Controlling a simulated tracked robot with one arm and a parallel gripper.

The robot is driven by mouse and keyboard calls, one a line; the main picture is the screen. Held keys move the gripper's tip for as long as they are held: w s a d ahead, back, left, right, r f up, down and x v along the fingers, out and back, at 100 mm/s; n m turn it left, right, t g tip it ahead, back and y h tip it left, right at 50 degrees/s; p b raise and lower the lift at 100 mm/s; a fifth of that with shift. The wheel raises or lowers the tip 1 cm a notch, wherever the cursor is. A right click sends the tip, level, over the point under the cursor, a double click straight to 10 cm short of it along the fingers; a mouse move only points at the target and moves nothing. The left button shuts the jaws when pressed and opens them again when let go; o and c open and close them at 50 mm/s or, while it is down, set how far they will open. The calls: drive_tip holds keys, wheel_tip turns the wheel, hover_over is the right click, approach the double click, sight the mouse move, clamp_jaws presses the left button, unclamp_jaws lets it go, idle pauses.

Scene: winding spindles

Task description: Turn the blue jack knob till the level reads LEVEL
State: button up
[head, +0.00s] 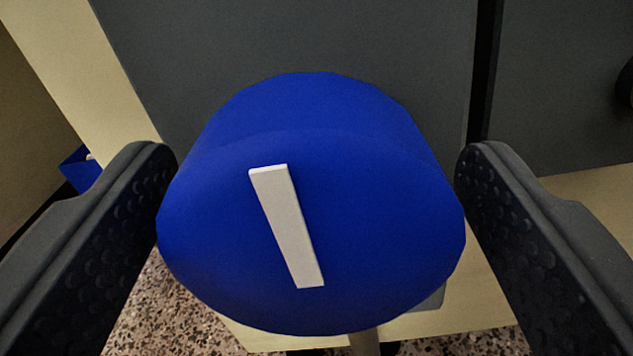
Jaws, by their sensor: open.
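The blue jack knob (385,225) fills the middle of the head view, its round face toward me. A white bar mark (287,225) on its face leans, with its top end to the left and its lower end to the right. My gripper (315,190) is open, with one dark padded finger at the left of the knob and one at the right. The fingertips are beside the knob's sides; I cannot tell whether they touch it. The level and its reading are not in view.
Dark grey panels (290,35) stand behind the knob, with a black gap between them at the right. A cream frame (75,45) runs along the left. A small blue object (80,172) shows at the far left. Speckled floor (165,310) lies below.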

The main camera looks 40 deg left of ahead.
drive_tip(key=c, duration=0.9)
drive_tip(key=shift+d, duration=0.25)
drive_tip(key=shift+c, duration=0.2)
drive_tip(key=shift+a, duration=0.15)
drive_tip(key=shift+r+p, duration=0.1)
drive_tip(key=shift+p, duration=0.25)
drive_tip(key=shift+n, duration=0.4)
